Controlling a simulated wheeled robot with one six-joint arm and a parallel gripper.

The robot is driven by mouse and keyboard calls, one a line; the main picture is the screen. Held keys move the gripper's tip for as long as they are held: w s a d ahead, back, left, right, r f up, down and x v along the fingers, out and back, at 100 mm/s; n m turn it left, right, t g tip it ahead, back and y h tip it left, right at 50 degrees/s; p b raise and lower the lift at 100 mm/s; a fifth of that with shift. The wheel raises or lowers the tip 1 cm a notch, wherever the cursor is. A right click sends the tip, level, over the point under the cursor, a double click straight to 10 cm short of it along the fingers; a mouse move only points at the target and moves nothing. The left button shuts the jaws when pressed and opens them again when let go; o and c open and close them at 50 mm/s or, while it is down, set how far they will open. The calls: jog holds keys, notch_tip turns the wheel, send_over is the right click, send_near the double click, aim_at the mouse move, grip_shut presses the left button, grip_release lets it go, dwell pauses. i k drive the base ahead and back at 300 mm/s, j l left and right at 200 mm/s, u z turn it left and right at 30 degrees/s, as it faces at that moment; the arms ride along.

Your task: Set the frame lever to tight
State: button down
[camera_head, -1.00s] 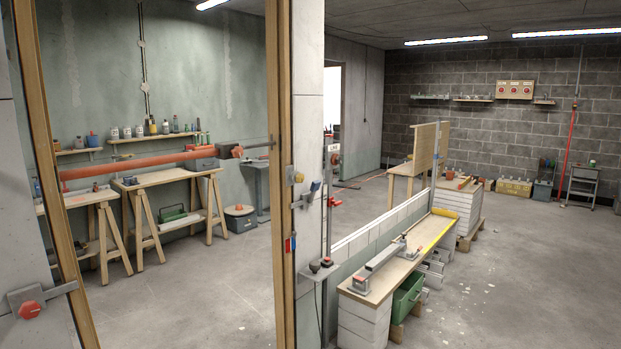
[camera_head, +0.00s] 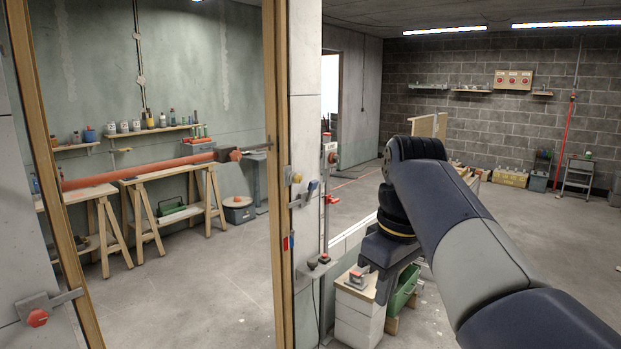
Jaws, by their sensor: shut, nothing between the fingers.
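A wooden frame (camera_head: 278,150) stands in the left foreground, its right post against a pale wall end. I cannot tell which setting the lever is at. My gripper (camera_head: 382,286) hangs in front of the bench, to the right of and below the lever and apart from it. It is shut and empty; its fingertips are small and dark.
A grey upright post with red fittings (camera_head: 327,200) stands between the lever and my arm. The bench (camera_head: 352,285) is partly hidden.

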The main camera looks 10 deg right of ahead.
aim_at(312, 185)
jog(key=i, duration=0.55)
jog(key=i+l+u, duration=0.1)
jog(key=i, duration=0.4)
jog(key=i+l, duration=0.1)
jog(key=i, duration=0.45)
jog(key=i+l+u, duration=0.1)
jog(key=i, duration=0.4)
jog(key=i+l, duration=0.15)
jog(key=i, duration=0.4)
jog(key=i+l+u, duration=0.1)
jog(key=i, duration=0.4)
